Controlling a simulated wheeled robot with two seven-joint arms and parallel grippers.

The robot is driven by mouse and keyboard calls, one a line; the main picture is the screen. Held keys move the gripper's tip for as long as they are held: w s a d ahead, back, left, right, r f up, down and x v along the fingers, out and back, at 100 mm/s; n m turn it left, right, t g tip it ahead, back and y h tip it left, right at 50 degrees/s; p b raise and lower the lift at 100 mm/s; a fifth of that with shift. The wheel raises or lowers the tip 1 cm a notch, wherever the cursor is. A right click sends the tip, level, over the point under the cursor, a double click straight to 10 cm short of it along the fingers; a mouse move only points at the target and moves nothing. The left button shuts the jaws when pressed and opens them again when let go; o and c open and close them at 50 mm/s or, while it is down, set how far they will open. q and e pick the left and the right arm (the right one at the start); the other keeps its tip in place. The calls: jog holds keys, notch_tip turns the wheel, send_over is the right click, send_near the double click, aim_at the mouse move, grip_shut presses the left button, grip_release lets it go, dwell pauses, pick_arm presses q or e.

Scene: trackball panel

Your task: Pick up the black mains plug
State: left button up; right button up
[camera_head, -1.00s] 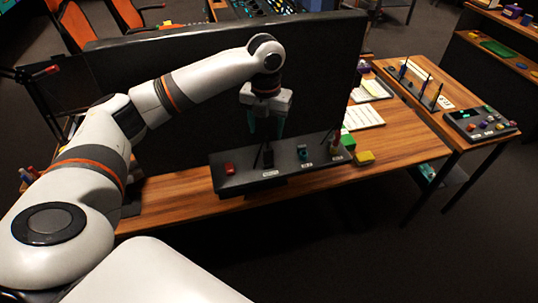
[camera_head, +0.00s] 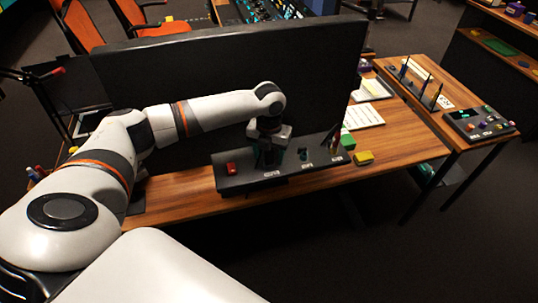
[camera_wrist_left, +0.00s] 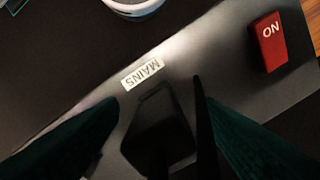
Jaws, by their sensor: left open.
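The black mains plug (camera_wrist_left: 158,135) sits on the dark panel (camera_head: 232,182) by a white label reading MAINS (camera_wrist_left: 142,73). My left gripper (camera_head: 268,160) is lowered over it, pointing down. In the left wrist view my left gripper (camera_wrist_left: 160,108) is open, with one dark green finger on each side of the plug. Whether the fingers touch it, I cannot tell. A thin black strip, perhaps the plug's cable, stands beside the right finger. In the head view the gripper mostly hides the plug. My right gripper is not in view.
A red ON switch (camera_wrist_left: 269,42) is on the panel near the plug; it also shows in the head view (camera_head: 231,168). Other small connectors (camera_head: 304,154) stand further right. A big black screen (camera_head: 215,75) rises close behind. A yellow block (camera_head: 364,158) lies right.

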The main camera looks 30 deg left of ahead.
pick_arm(q)
jog(key=c, duration=1)
jog(key=shift+o, duration=0.2)
jog(key=shift+r, duration=0.1)
